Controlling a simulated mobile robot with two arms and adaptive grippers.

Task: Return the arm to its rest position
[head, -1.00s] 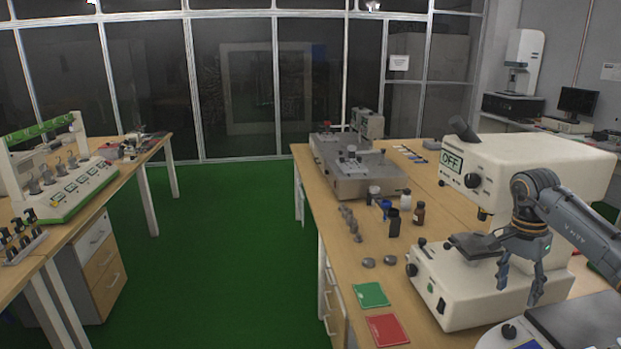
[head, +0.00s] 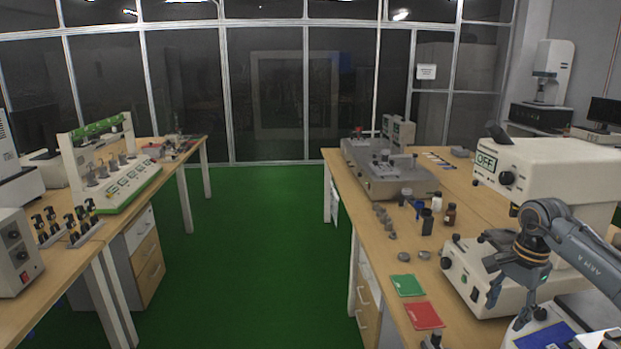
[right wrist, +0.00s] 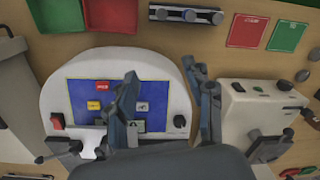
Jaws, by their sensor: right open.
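My right arm comes in from the right edge in the head view. Its gripper (head: 506,312) points down with its fingers apart and nothing between them. It appears in front of the lower right part of a cream machine marked OFF (head: 548,172). In the right wrist view the open gripper (right wrist: 163,78) hangs over a white unit with a blue panel (right wrist: 86,92). No contact with the unit can be made out. The same blue panel (head: 548,336) is partly cut off at the bottom of the head view. My left gripper is not in view.
The right bench (head: 385,268) holds a green card (head: 407,285), a red card (head: 424,316), small bottles (head: 449,214) and a grey metal device (head: 375,168). A left bench (head: 70,240) carries more instruments. The green floor (head: 250,260) between them is clear.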

